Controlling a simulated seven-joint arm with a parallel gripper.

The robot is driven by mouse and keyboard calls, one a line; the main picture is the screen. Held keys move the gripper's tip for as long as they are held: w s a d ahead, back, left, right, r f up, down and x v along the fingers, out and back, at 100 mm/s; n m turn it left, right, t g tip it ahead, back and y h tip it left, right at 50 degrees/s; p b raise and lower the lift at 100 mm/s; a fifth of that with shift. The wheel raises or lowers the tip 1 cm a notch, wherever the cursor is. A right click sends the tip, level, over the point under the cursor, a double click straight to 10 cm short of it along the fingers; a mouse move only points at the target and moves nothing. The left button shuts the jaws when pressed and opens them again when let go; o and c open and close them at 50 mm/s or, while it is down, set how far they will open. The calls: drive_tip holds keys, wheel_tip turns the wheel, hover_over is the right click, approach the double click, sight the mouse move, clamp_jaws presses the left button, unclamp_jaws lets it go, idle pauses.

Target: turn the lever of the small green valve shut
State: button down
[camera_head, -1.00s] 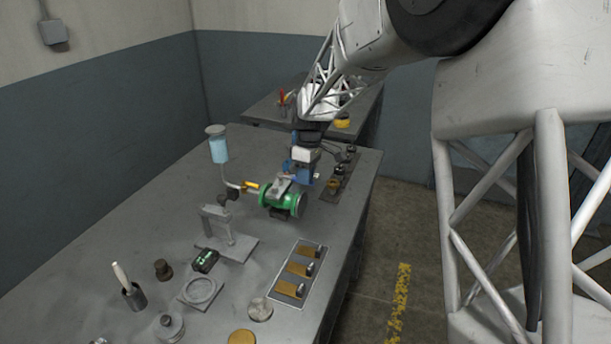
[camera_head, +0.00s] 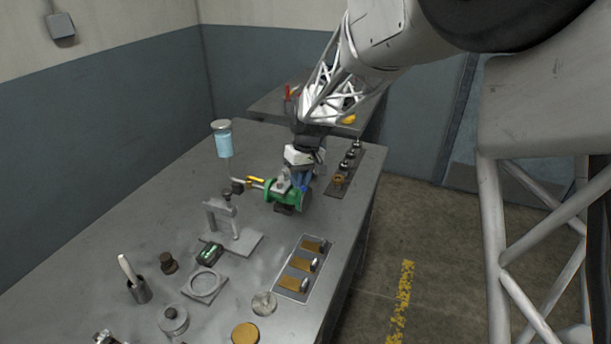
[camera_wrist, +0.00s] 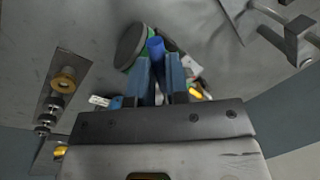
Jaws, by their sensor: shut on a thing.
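The small green valve (camera_head: 287,194) lies on its side on the grey table, joined to a pipe on its left. My gripper (camera_head: 304,182) is at its upper right side in the head view, with blue fingers. In the wrist view my gripper (camera_wrist: 159,62) is shut on a blue grip, the lever (camera_wrist: 155,44) of the valve. The valve's round grey end and green rim (camera_wrist: 131,46) show just beyond the fingers. The rest of the lever is mostly hidden by the fingers and wrist.
A yellow-handled tap (camera_head: 255,180) and a pipe with a light blue bottle (camera_head: 223,142) stand close left. A dark strip with several knobs (camera_head: 345,172) lies right. A grey bracket (camera_head: 222,220) and a panel of switches (camera_head: 304,268) are nearer.

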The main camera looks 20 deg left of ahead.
drive_tip(key=s+a+m+t+y, duration=0.1)
drive_tip(key=s+a+m, duration=0.2)
drive_tip(key=a+m, duration=0.3)
drive_tip(key=shift+s+m+t, duration=0.25)
drive_tip(key=shift+m+t, duration=0.15)
drive_tip(key=shift+m, duration=1.9)
drive_tip(key=c, duration=1.1)
unclamp_jaws()
wheel_tip(320, 180, up, 8)
drive_tip(key=d, duration=0.1)
drive_tip(key=shift+d+f, duration=0.15)
drive_tip(key=shift+d, duration=0.1)
